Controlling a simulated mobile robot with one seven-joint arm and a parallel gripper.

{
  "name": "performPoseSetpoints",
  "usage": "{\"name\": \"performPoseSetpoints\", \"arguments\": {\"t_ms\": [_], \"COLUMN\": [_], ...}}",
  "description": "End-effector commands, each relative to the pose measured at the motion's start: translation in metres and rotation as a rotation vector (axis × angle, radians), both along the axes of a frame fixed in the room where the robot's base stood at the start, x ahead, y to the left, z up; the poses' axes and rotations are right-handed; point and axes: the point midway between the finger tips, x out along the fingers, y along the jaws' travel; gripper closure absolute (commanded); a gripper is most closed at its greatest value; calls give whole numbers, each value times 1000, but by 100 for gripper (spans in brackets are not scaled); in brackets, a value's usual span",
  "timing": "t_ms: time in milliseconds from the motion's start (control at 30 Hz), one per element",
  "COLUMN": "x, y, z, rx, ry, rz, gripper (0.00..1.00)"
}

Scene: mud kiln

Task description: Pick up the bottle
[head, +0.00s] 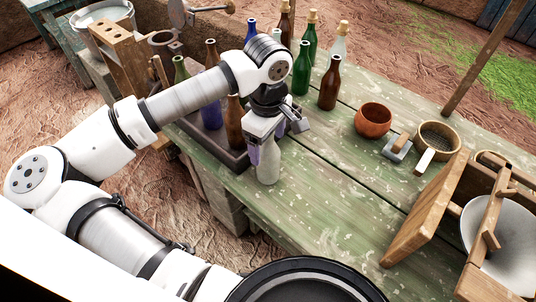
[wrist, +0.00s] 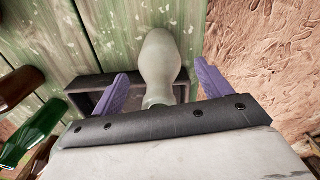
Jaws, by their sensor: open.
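A pale, whitish bottle (head: 267,168) stands upright on the green table, at the near right edge of the dark tray. My gripper (head: 266,146) is over it with its purple fingers pointing down, and hides its upper part. In the wrist view the pale bottle (wrist: 158,62) lies between the two open purple fingers (wrist: 163,78), one on each side. Gaps show between the fingers and the bottle, and I cannot see any contact.
The dark wooden tray (head: 222,158) holds several bottles left of my gripper. More brown and green bottles (head: 330,84) stand behind. A terracotta bowl (head: 373,120), a sieve (head: 438,139) and a wooden frame (head: 425,210) are to the right.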

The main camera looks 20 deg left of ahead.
Motion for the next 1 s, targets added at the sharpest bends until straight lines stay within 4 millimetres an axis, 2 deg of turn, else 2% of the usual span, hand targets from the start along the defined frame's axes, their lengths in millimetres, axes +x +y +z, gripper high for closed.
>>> {"name": "performPoseSetpoints", "arguments": {"t_ms": [133,367,800,1000], "x": [0,0,0,0], "y": [0,0,0,0], "z": [-13,-15,-15,-14], "rx": [0,1,1,1], "ry": [1,0,-1,-1], "rz": [0,0,0,0], "gripper": [23,23,77,77]}}
